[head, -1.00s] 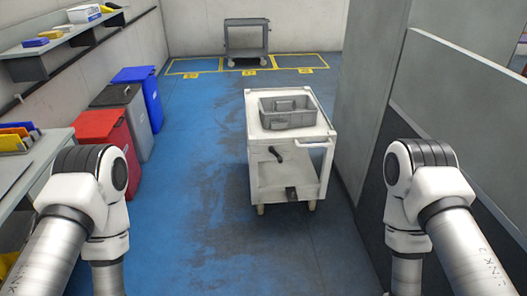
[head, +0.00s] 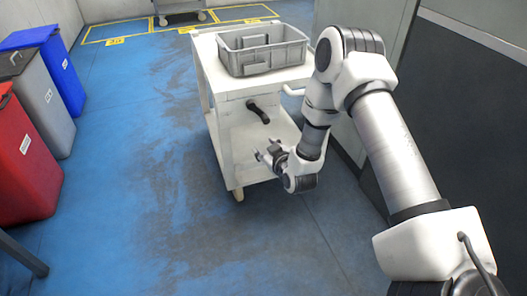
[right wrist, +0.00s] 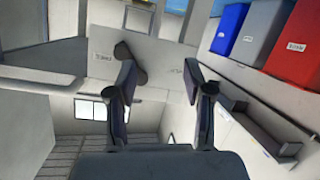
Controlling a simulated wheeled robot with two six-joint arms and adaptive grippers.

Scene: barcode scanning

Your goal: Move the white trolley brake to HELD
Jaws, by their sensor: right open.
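The white trolley (head: 226,108) stands upright ahead of me in the head view, with a grey crate (head: 262,50) on top. A black lever (head: 259,110) on its near face slants down to the right. My right gripper (head: 266,152) is open and empty, below the lever and apart from it. In the right wrist view its two fingers (right wrist: 165,80) are spread before a pale panel (right wrist: 155,62) with two small labels, too small to read. A dark rounded piece shows by the left finger; I cannot tell whether it is the lever. My left gripper is out of view.
Red (head: 25,160), grey (head: 40,98) and blue (head: 50,65) bins stand along the left. A grey partition (head: 455,110) is close on the right. Another grey cart (head: 180,8) stands at the back. The blue floor left of the trolley is clear.

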